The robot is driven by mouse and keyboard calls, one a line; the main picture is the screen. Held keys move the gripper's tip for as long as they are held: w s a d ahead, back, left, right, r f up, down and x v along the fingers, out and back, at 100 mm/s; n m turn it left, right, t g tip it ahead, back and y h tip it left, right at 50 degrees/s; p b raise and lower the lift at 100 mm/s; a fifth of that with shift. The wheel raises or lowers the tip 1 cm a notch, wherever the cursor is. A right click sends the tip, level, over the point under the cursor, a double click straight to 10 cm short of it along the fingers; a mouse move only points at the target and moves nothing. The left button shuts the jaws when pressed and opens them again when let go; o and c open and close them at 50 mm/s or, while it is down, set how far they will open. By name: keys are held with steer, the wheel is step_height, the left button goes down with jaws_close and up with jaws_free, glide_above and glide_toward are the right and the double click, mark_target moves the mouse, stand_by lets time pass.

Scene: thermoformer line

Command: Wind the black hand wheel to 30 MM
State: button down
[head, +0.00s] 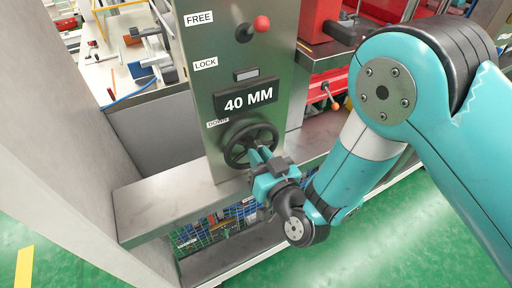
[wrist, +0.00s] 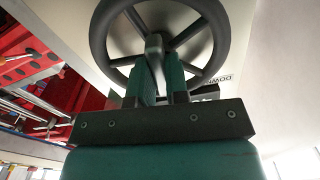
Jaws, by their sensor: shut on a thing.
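The black hand wheel (head: 236,148) is on the front of a grey metal column, just below a display (head: 248,97) that reads 40 MM. My gripper (head: 262,158) is at the lower right part of the wheel. In the wrist view, the wheel (wrist: 96,30) fills the top of the picture, with its spokes and rim visible. The two teal fingers of my gripper (wrist: 158,72) are shut on a grey handle (wrist: 154,50) of the wheel. The fingers hide part of the handle and the lower rim.
A lever with a red knob (head: 261,24) stands above the display, beside FREE and LOCK labels. A metal ledge (head: 150,205) runs below the wheel. A pale wall (head: 90,130) stands close on the left, and red machinery (head: 335,85) is at the right.

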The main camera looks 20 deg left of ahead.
steer(key=shift+n+p, duration=0.9)
steer(key=shift+n, duration=0.2)
steer(key=shift+n+p, duration=1.05)
steer(key=shift+n, duration=0.35)
steer(key=c, duration=1)
jaws_free()
steer(key=shift+c, duration=0.2)
